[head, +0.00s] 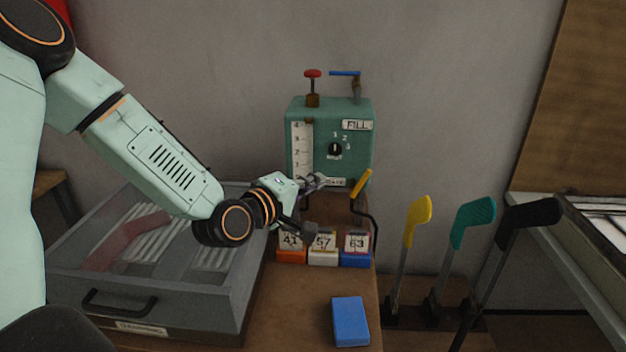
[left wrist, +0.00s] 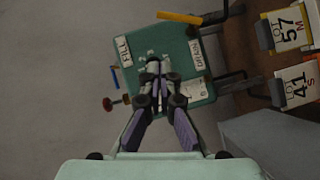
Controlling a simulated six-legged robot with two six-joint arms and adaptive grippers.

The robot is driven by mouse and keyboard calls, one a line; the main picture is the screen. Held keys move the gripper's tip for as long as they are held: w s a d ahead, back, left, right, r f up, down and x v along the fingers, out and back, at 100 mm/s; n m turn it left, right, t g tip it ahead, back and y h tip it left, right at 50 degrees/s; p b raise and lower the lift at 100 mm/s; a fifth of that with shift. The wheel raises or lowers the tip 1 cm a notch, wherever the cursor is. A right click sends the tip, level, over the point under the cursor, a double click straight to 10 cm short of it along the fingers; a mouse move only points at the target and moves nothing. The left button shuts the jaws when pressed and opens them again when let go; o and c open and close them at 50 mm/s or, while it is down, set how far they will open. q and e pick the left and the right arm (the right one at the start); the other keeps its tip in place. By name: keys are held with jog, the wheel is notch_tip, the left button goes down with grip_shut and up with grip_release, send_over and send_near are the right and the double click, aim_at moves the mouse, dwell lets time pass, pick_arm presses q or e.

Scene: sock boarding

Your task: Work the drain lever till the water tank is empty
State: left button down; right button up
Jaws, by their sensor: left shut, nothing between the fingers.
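The water tank (head: 300,180) is a green box on the wooden stand against the wall. It has a level scale (head: 301,148), a dark dial (head: 335,149) and a FILL label. The drain lever (head: 361,183) has a yellow handle, tilted up to the right at the tank's lower right. It also shows at the top of the left wrist view (left wrist: 180,17), near the DRAIN label (left wrist: 197,53). My left gripper (head: 319,182) is shut and empty in front of the tank's lower front, left of the yellow handle; its fingertips meet in the left wrist view (left wrist: 154,72). The water level is not readable.
A red knob (head: 312,73) and a blue lever (head: 345,73) top the tank. Lot-number blocks (head: 323,257) stand below it, and a blue block (head: 350,321) lies in front. A grey ribbed basin (head: 215,307) is left. Yellow, teal and black paddle-like forms (head: 474,222) stand right.

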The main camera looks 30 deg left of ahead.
aim_at(360, 182)
pick_arm(q)
jog(key=w+d+f+m+g+p, duration=0.15)
jog(key=d+f+m, duration=0.3)
jog(key=m, duration=0.65)
jog(key=w+d+f+m+g+p, duration=0.1)
jog(key=d+f+m+p, duration=0.15)
jog(key=d+m, duration=0.65)
jog(key=w+a+m+t, duration=0.1)
jog(key=w+a+m, duration=0.2)
jog(key=w+m, duration=0.2)
jog(key=w+a+r+m+t+y, duration=0.1)
jog(key=w+a+m, duration=0.2)
jog(key=m, duration=0.8)
jog(key=shift+w+a+r+m+b, duration=0.3)
jog(key=shift+w+a+m+b, duration=0.1)
jog(key=shift+w, duration=0.8)
